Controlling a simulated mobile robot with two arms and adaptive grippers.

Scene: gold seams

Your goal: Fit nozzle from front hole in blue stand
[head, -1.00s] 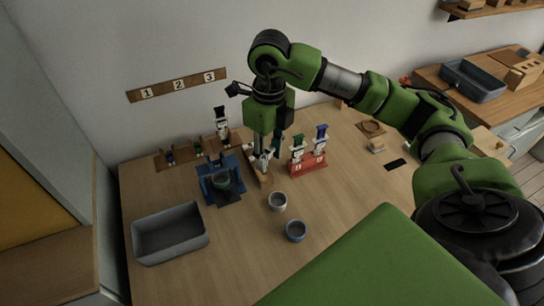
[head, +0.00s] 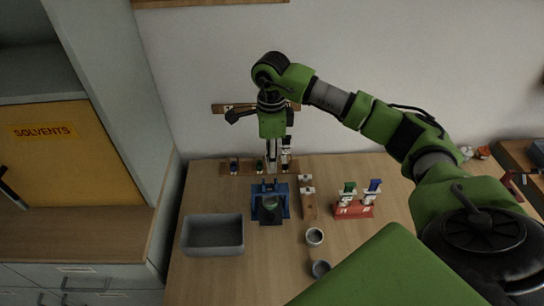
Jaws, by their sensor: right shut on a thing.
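The blue stand (head: 256,207) is on the table and holds a dark green part (head: 270,208) in its middle. My right gripper (head: 272,167) points down above and just behind the blue stand. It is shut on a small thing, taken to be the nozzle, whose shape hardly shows. A narrow wooden strip (head: 309,211) to the right of the blue stand carries small white pieces (head: 306,184) at its back; its front part looks bare. My left gripper is out of view.
A wooden rack with small blue-topped and green-topped items (head: 234,165) is at the back. A red stand (head: 352,211) with green and blue tools is at right. A grey bin (head: 213,236) is at front left.

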